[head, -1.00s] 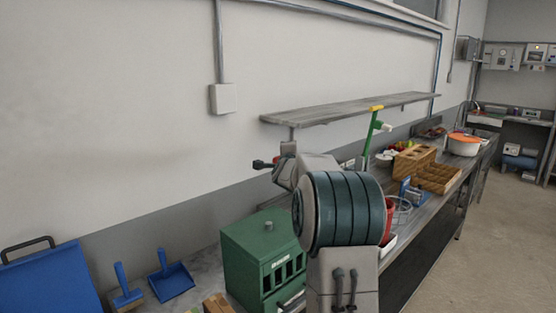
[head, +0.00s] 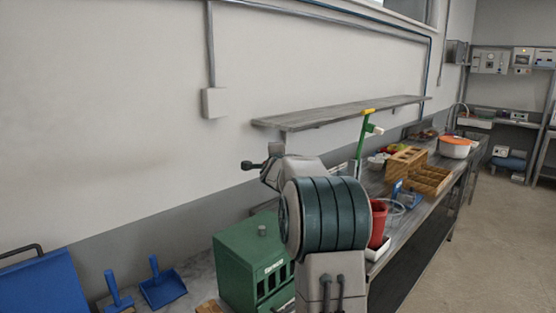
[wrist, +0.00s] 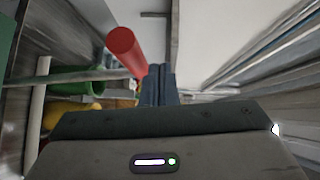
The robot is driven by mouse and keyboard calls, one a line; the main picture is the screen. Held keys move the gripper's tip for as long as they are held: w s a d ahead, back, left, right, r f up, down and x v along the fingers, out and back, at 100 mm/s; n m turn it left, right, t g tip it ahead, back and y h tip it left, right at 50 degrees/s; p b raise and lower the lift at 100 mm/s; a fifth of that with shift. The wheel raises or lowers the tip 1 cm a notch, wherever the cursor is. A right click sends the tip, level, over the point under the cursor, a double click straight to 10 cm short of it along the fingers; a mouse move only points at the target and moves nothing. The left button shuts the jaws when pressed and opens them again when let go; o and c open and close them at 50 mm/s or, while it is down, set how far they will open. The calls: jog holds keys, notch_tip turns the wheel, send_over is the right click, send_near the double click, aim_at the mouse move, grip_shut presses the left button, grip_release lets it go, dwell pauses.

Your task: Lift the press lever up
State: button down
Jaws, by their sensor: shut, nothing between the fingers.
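A tall green upright with a yellow top (head: 364,136) and a pale side knob stands on the bench beyond my arm in the head view; it looks like the press. My arm hides its lower part, and no lever can be made out for certain there. In the wrist view, a red cylinder (wrist: 124,46) slants just beyond and left of the fingertips; I cannot tell whether it is the lever's grip. A green part (wrist: 80,78) and a yellow part (wrist: 70,112) lie farther left. My gripper (wrist: 158,72) is shut and empty; my arm hides it in the head view.
A green box (head: 240,262) stands left of my arm. A red container (head: 378,225) is right of it. Wooden trays (head: 428,178) and an orange-lidded pot (head: 455,148) stand farther along the bench. A shelf (head: 340,112) hangs above. The floor at right is clear.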

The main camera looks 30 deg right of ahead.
jog(key=s+a+r+b, duration=0.1)
jog(key=s+a+r, duration=0.4)
jog(key=s, duration=0.4)
jog(key=shift+s+r+b, duration=0.15)
jog(key=shift+s+b, duration=0.1)
jog(key=shift+b, duration=0.05)
